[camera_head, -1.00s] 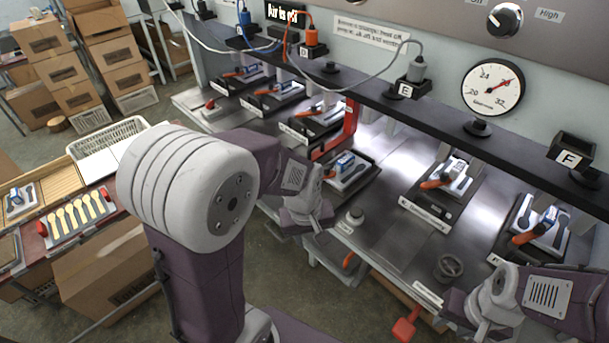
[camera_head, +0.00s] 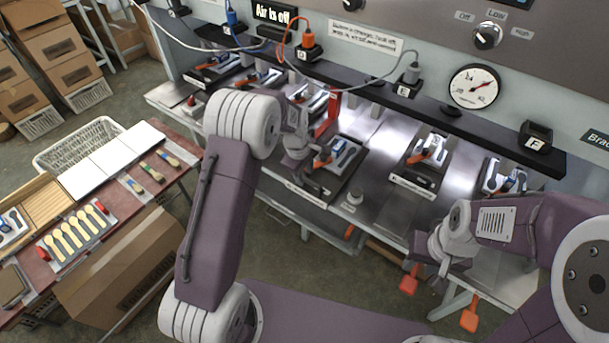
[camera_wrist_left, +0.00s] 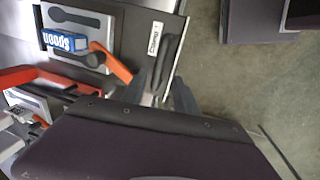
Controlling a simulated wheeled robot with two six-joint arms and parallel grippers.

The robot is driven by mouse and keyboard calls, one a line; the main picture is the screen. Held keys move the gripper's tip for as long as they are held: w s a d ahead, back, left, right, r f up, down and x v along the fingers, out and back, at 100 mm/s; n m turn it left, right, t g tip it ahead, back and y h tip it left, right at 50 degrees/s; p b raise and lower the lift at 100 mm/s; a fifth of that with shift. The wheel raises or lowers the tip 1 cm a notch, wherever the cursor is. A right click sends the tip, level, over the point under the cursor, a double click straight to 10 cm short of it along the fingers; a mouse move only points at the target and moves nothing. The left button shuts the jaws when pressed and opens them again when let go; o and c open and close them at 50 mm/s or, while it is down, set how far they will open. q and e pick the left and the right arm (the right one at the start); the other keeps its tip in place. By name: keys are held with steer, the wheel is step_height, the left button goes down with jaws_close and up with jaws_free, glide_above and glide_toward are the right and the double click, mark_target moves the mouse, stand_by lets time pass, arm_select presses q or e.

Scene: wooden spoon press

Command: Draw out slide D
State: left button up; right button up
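The slide below socket D (camera_head: 306,55) is a dark tray (camera_head: 350,180) with a grey spoon mould, a blue box and an orange lever. I take it as slide D; its letter is not readable. In the left wrist view the tray (camera_wrist_left: 118,60) has a "Clamp" label and a black bar handle (camera_wrist_left: 172,60) along its front. My left gripper (camera_wrist_left: 163,92) is open at that handle, fingers apart near its end; contact is unclear. In the head view my left gripper (camera_head: 300,172) is at the tray's left front. My right gripper (camera_head: 430,265) hangs before the bench; its fingers are unclear.
Slide E (camera_head: 414,185) stands to the right and another slide (camera_head: 490,190) beyond it. A red frame (camera_head: 328,117) stands behind the D tray. A round knob (camera_head: 354,197) sits on the bench. A side table with spoons (camera_head: 75,240) is at left.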

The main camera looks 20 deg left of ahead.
arm_select(q)
steer(key=shift+w+d+f, duration=0.2)
steer(key=shift+d+f, duration=0.05)
steer(key=shift+f, duration=0.4)
steer(key=shift+w+d+f, duration=0.2)
steer(key=shift+d+f, duration=0.05)
steer(key=shift+f, duration=0.35)
steer(key=shift+s+a, duration=0.1)
steer(key=shift+a, duration=0.1)
steer(key=c, duration=0.3)
jaws_close()
